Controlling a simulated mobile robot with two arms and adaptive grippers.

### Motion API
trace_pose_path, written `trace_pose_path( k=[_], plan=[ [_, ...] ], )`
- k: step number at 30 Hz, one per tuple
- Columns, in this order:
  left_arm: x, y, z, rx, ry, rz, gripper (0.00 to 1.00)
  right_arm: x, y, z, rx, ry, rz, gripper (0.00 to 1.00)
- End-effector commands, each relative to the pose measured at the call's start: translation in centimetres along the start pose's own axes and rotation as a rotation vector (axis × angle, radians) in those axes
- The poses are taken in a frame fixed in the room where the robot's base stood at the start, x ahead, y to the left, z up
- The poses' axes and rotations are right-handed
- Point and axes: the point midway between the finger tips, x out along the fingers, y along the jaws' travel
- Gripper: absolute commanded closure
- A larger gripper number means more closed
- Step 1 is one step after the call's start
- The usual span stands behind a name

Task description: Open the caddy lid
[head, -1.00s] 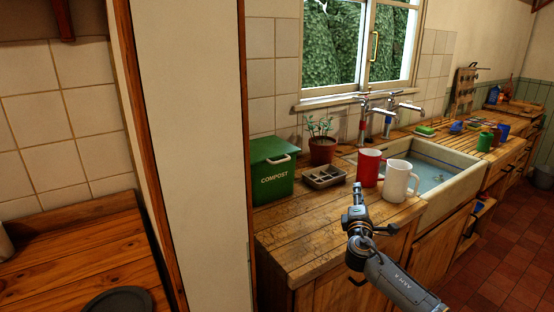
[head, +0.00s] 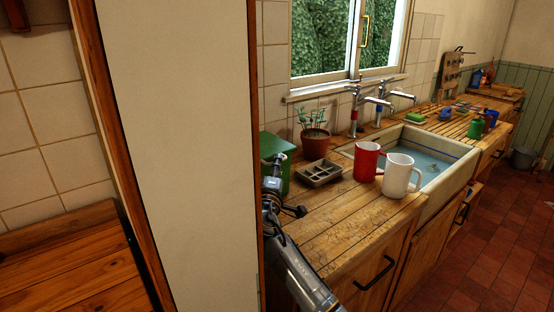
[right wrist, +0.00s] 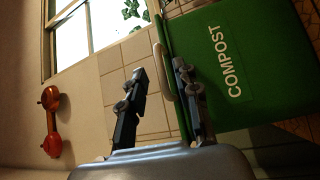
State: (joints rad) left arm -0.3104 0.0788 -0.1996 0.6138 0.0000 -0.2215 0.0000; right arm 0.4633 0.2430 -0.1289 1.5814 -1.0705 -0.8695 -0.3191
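The caddy is a green bin (head: 278,147) at the left end of the wooden counter; the wall edge and my right gripper partly hide it in the head view. In the right wrist view the caddy (right wrist: 265,55) shows its COMPOST lettering, turned sideways, and a pale handle (right wrist: 162,68) at the lid edge. My right gripper (head: 272,163) is in front of the caddy. In the right wrist view my right gripper (right wrist: 160,75) is open, with the handle showing between its fingers; I cannot tell whether they touch it. My left gripper is not in view.
A divided tray (head: 320,173), a potted plant (head: 314,140), a red mug (head: 367,161) and a white mug (head: 398,177) stand right of the caddy. The sink (head: 440,165) lies beyond. A pale wall end (head: 180,150) rises close on the left. The front counter is clear.

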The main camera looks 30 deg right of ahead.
Motion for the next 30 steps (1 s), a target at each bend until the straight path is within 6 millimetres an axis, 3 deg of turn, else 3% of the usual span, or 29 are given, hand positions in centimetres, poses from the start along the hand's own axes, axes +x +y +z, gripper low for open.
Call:
trace_pose_path(
  k=[6,17,21,22,30],
  plan=[
    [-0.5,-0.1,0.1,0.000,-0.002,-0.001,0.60,2.5,0.1,0.0,0.000,0.000,0.000,0.68],
    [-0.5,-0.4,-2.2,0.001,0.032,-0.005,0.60,3.0,-0.1,0.1,0.000,0.000,-0.001,0.68],
    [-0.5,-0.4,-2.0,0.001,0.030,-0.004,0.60,3.0,-0.1,0.1,0.000,0.000,-0.001,0.97],
    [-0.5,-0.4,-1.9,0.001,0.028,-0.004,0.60,3.0,-0.1,0.0,0.000,0.000,-0.001,1.00],
    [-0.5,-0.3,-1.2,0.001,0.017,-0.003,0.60,3.0,-0.1,0.0,0.000,0.000,-0.002,1.00]
  ],
)
